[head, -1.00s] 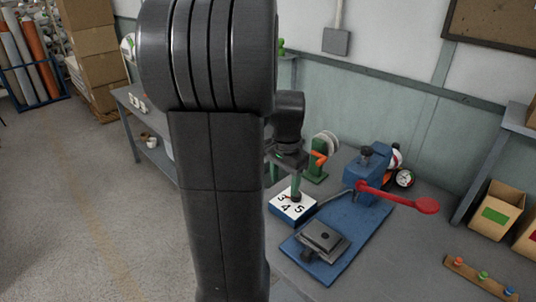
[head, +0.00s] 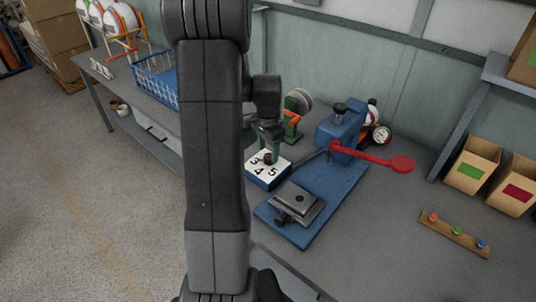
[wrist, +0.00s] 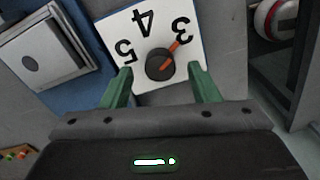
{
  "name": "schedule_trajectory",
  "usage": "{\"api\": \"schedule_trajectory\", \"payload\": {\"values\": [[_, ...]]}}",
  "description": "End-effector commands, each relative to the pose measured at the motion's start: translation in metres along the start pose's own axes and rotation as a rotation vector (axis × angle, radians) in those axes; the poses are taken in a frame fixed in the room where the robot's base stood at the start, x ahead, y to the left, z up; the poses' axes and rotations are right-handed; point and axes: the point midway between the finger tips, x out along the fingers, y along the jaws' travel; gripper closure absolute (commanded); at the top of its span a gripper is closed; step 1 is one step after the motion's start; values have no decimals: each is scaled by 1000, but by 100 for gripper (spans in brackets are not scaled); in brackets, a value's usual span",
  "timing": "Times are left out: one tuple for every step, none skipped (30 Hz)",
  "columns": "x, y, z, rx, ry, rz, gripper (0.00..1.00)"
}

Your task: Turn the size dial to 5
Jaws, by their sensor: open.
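The size dial (wrist: 160,65) is a dark round knob with an orange-red pointer on a white plate (wrist: 110,30) marked 3, 4 and 5. In the wrist view the pointer is aimed at the 3. In the head view the dial's blue box (head: 261,178) stands on the bench just left of the blue press. My gripper (wrist: 162,82) is open, its two green fingers spread to either side of the knob. In the wrist view gaps show between fingers and knob. In the head view my gripper (head: 268,150) is directly above the dial and partly covers it.
The blue press (head: 335,175) with its red lever (head: 375,158) stands right of the dial, close by. A green stand with a reel (head: 296,110) is behind. A peg strip (head: 454,233) and open boxes (head: 472,165) are at the right. A blue basket (head: 157,82) is at the left.

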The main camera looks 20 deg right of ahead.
Motion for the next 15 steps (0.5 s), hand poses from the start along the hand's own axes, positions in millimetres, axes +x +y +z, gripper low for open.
{"api": "schedule_trajectory", "payload": {"values": [[8, 1, 0, 0, -3, 3, 45], [12, 0, 0, 0, -2, 2, 45], [16, 0, 0, 0, -2, 3, 45], [19, 0, 0, 0, -2, 2, 45], [21, 0, 0, 0, -1, 2, 45], [23, 0, 0, 0, -1, 1, 45], [25, 0, 0, 0, 0, 1, 45], [26, 0, 0, 0, 0, 0, 45], [27, 0, 0, -1, 0, 0, 45], [27, 0, 0, -1, 0, 0, 45], [27, 0, 0, -1, 0, 0, 45], [27, 0, 0, -1, 0, 0, 45], [27, 0, 0, -1, 0, 0, 45], [27, 0, 0, -1, 0, 0, 45], [27, 0, 0, -1, 0, 0, 45]]}}
